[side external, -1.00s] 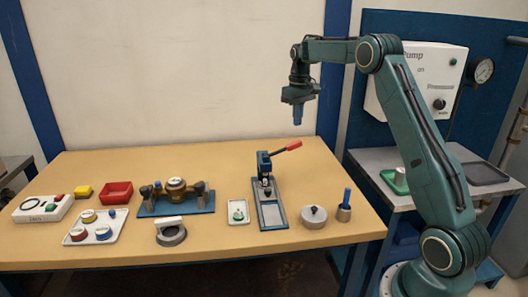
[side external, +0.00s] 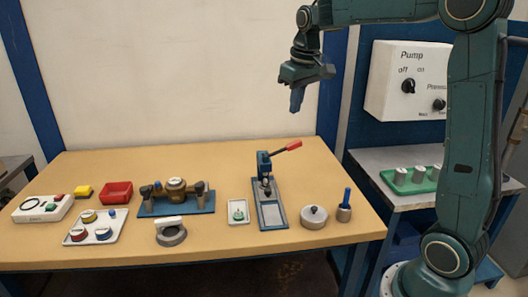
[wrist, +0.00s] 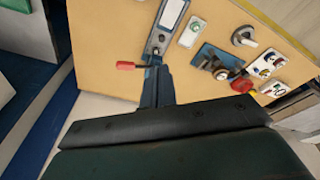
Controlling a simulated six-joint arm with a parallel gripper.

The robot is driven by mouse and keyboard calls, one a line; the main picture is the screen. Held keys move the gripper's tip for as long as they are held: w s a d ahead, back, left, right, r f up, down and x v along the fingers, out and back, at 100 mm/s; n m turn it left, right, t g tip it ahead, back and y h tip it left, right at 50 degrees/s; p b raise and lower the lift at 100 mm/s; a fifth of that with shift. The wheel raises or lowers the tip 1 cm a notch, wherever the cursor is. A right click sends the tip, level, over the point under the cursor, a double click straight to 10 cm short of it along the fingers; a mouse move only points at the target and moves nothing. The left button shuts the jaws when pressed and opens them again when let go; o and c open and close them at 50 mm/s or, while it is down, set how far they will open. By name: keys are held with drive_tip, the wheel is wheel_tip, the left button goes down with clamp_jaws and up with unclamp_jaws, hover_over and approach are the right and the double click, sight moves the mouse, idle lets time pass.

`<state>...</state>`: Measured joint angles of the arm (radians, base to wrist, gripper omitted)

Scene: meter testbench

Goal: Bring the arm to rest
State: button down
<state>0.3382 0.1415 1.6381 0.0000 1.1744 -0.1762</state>
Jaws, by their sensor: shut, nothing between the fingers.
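My gripper (side external: 297,100) hangs high above the back right of the wooden table (side external: 110,175), in front of the pale wall. Its blue fingers point down and are shut with nothing between them. It is well clear of everything on the table. In the wrist view the blue fingers (wrist: 157,88) show above the dark gripper body, with the tabletop beyond. My arm reaches in from the right of the side view.
A lever press (side external: 265,190) with a red handle stands below my gripper. A meter on a blue stand (side external: 176,207), a red bin (side external: 116,192) and a white tray (side external: 97,240) are farther left. A pump box (side external: 408,80) hangs right; a green tray (side external: 425,184) sits below it.

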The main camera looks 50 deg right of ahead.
drive_tip(key=s+a+f+n+t, duration=0.1)
drive_tip(key=s+a+f, duration=0.1)
drive_tip(key=s+a, duration=0.5)
drive_tip(key=s+a+f+t, duration=0.2)
drive_tip(key=s+a, duration=0.5)
drive_tip(key=s, duration=0.8)
drive_tip(key=shift+s+a+n+t+y, duration=0.15)
drive_tip(key=shift+s+n+t+y, duration=0.15)
drive_tip(key=shift+s+n+y, duration=0.1)
